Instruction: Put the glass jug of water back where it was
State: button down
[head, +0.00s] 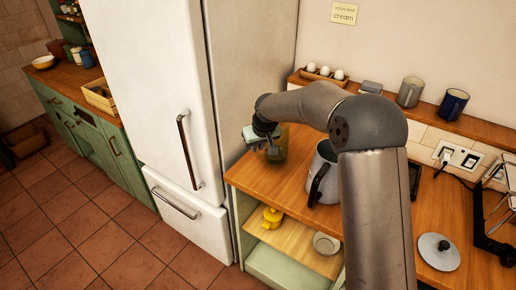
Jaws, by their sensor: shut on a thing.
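The glass jug (280,152) is a greenish see-through vessel at the back left of the wooden counter, close to the fridge side. It looks upright, and my wrist and arm partly cover it. My gripper (271,145) is at the jug's left side, shut on it. I cannot make out the fingertips clearly, nor whether the jug's base touches the counter. A pale green block (250,135) shows at the gripper's left; I cannot tell what it is.
A metal pot or kettle (325,170) with a dark handle stands right of the jug. The white fridge (160,90) bounds the left. A ledge (440,120) behind holds eggs (325,71) and mugs (411,91). A round lid (438,252) lies on the right counter.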

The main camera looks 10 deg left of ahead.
jog(key=shift+f, duration=0.95)
jog(key=shift+f, duration=0.15)
jog(key=c, duration=1.4)
grip_release()
jog(key=shift+c, duration=0.2)
